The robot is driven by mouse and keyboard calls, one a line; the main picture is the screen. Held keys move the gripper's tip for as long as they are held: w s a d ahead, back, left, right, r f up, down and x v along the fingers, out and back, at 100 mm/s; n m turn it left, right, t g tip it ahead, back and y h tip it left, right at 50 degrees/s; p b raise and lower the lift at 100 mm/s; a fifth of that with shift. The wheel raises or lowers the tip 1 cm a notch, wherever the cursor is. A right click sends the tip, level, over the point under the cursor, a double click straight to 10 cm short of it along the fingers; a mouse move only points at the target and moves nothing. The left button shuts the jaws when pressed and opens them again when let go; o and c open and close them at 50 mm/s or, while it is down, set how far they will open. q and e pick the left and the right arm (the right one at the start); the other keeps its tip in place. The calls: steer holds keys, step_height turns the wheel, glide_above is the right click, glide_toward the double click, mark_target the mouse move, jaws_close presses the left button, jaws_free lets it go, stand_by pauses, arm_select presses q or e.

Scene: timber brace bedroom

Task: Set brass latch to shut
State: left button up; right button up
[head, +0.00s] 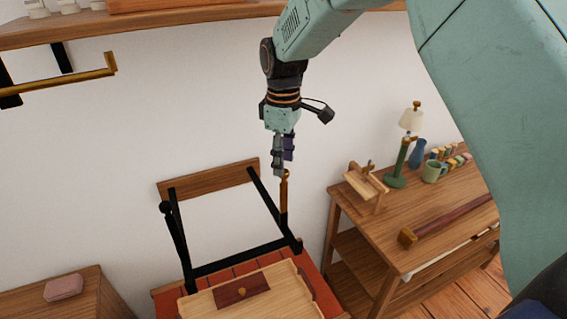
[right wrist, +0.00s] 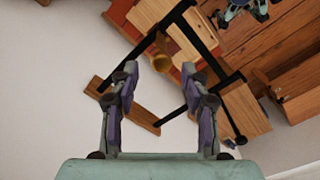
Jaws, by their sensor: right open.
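A slim upright brass piece (head: 284,190), which looks like the brass latch, stands at the right side of a black frame above the red-topped stand. My right gripper (head: 283,168) hangs pointing down just above its top end. In the right wrist view the brass piece (right wrist: 161,48) shows with its round end between and beyond the two spread fingers of my right gripper (right wrist: 160,72). The gripper is open and holds nothing. I cannot tell whether the fingers touch the brass. My left gripper is not in view.
The black frame (head: 181,245) with a wooden top bar (head: 208,180) stands close by. A wooden tray (head: 210,303) lies below. A side table (head: 440,215) with a lamp (head: 411,120) is at right. A shelf (head: 190,22) and brass rail (head: 65,81) are above.

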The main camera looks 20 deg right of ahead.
steer(key=shift+s+f, duration=0.25)
steer(key=shift+f, duration=0.75)
steer(key=shift+w+f, duration=0.1)
steer(key=shift+w, duration=0.1)
steer(key=c, duration=0.4)
jaws_close()
